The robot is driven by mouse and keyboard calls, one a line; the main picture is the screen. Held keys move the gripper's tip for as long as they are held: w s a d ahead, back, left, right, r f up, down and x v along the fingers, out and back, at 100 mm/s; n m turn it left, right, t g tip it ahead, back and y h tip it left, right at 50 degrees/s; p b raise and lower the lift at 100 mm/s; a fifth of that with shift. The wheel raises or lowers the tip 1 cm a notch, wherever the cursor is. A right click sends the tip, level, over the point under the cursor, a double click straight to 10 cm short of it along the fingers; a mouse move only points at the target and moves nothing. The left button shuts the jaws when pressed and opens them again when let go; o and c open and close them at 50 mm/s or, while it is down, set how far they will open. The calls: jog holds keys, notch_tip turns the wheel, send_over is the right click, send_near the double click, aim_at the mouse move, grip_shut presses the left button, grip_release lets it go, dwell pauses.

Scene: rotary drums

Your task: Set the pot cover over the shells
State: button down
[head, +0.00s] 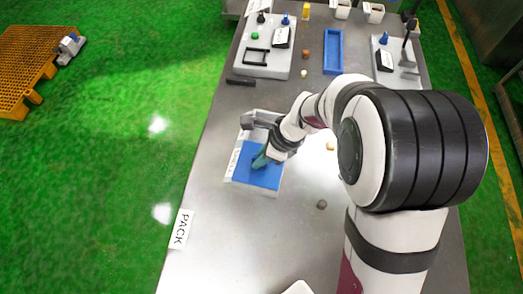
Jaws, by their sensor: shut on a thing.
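My gripper (266,157) is low over a blue square pad (264,179) on a pale block with a printed label on its left side. The gripper is shut on a small teal piece (259,162) at the pad's upper part. I cannot tell whether this piece is the pot cover or its handle, or whether it touches the pad. My wrist hides part of it. Small rounded lumps that may be shells lie on the table: a tan one (330,146) right of my wrist and a dark grey one (321,204) nearer the front.
A blue tray (333,52) stands at the back, between a pale left board (265,62) and a right board (384,62) with fixtures. A "PACK" label (181,229) lies at the left edge. The front-left table is clear. My arm covers much of the right side.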

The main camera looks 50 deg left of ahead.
jog(key=c, duration=0.8)
grip_release()
jog(key=shift+c, duration=0.2)
jog(key=v, duration=1.6)
jog(key=shift+s+a, duration=0.1)
jog(key=shift+a, duration=0.05)
jog(key=w+d+r+n+t, duration=0.1)
jog(key=w+d+r, duration=0.1)
jog(key=d, duration=0.7)
jog(key=s+d+f+n+t+h, duration=0.1)
jog(key=s+d, duration=0.3)
jog(key=d, duration=0.6)
jog(key=s+d+n, duration=0.2)
jog(key=s+d, duration=0.3)
jog(key=d, duration=0.5)
jog(key=shift+d+f+t+h, duration=0.4)
